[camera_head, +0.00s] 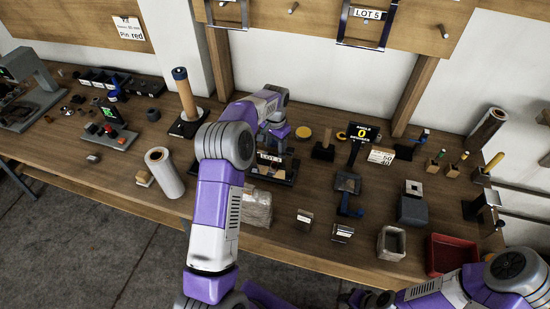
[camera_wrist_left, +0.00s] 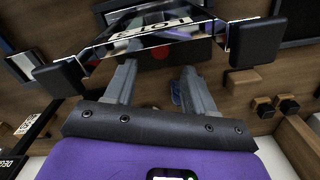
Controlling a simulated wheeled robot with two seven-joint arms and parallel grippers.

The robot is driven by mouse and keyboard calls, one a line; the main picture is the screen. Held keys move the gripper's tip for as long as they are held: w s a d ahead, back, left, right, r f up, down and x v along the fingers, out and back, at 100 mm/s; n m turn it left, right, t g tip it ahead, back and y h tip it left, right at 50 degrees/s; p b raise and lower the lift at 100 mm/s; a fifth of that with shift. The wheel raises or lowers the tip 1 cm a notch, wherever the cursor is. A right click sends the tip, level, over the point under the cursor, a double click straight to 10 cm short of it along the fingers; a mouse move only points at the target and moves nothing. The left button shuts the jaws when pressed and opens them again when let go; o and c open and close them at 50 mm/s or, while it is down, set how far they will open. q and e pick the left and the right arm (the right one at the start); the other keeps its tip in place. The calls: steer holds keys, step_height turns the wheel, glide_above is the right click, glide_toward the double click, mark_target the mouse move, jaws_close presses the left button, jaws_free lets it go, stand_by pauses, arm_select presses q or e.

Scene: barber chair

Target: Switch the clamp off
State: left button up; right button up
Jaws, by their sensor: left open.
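I cannot tell for certain which device is the clamp. A black fixture with a LOT label (camera_head: 270,158) stands at the middle of the bench, partly hidden by my left arm. My left gripper (camera_head: 277,140) is over it from behind the arm's bend. In the left wrist view, my left gripper (camera_wrist_left: 160,57) has its dark finger pads wide apart, with nothing held. My right gripper (camera_head: 372,299) is at the bottom edge, mostly cut off.
A clear-wrapped block (camera_head: 256,207) sits in front of the fixture. A black display reading 0 (camera_head: 362,132) stands to its right. A white roll (camera_head: 165,173) stands left.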

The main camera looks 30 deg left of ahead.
mark_target(274, 164)
arm_select(q)
step_height(274, 164, down, 6)
steer(key=shift+b, duration=0.4)
steer(key=shift+c, duration=0.3)
jaws_close()
